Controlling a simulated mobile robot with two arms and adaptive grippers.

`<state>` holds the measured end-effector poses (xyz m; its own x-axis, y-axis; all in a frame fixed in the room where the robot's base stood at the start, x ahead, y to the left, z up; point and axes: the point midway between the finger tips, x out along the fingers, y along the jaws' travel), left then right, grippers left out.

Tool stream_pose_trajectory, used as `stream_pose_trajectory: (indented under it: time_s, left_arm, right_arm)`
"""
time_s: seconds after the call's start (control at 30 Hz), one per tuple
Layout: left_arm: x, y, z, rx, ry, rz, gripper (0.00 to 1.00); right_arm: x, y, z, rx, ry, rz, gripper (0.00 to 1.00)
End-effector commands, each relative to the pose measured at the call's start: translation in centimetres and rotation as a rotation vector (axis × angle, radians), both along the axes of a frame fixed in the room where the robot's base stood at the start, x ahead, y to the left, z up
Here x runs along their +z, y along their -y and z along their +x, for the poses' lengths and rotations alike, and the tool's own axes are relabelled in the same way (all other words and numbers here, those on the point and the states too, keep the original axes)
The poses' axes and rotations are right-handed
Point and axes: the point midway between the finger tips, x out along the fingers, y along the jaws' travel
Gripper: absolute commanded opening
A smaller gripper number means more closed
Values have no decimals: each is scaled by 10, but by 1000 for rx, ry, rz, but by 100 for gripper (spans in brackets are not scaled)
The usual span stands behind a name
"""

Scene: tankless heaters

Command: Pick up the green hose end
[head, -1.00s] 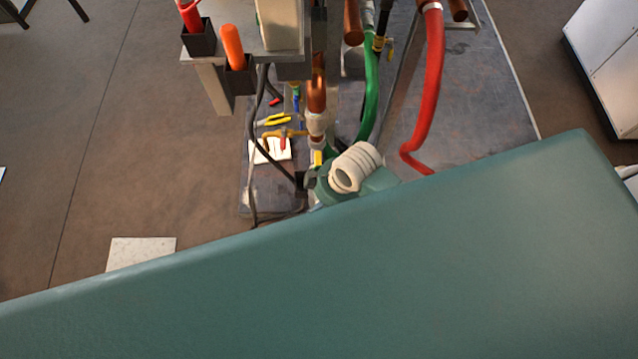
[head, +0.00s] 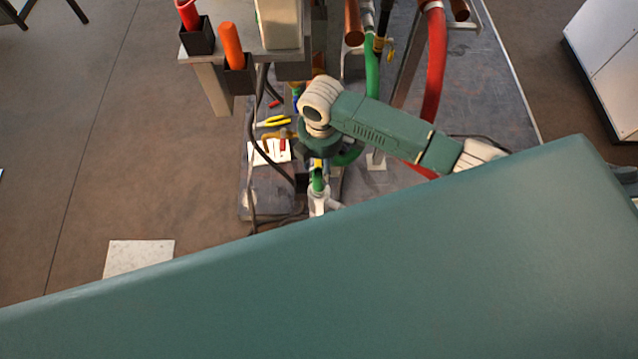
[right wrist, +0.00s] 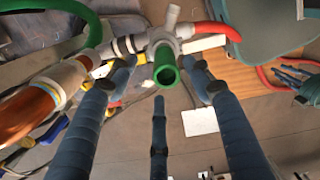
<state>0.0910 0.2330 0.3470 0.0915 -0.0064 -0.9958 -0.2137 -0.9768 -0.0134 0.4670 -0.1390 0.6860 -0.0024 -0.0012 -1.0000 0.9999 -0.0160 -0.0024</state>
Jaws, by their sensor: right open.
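A short green hose end (right wrist: 165,70) with a round open mouth shows in the right wrist view. It joins a grey-white branched fitting (right wrist: 163,36). My right gripper (right wrist: 158,78) is open, with two dark blue fingers at either side of the green end and a third below it in the picture. I cannot tell if any finger touches it. In the head view a green piece (head: 318,180) and a pale fitting (head: 318,201) show just below my right wrist, which hides most of the gripper. My left gripper is not in view.
A green hose (head: 372,72) hangs right of a copper pipe (head: 352,22), and a red hose (head: 436,60) hangs further right. A copper pipe (right wrist: 25,115) lies close left of the fingers. Dark cables hang at the left.

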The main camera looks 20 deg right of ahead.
Motion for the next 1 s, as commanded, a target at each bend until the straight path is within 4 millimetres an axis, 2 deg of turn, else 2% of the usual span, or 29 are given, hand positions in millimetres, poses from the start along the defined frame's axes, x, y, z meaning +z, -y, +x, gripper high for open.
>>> stream_pose_trajectory:
  time_s: [0.23,0.5,0.8,1.0]
  left_arm:
    - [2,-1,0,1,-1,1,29]
    - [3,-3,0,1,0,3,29]
    - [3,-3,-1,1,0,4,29]
    - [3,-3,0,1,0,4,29]
  right_arm:
    - [-20,-2,-3,-1,-1,0,51]
    - [-58,-5,-6,-1,2,0,51]
    - [-63,-5,-6,-1,3,0,51]
    - [-63,-5,-6,-1,3,0,11]
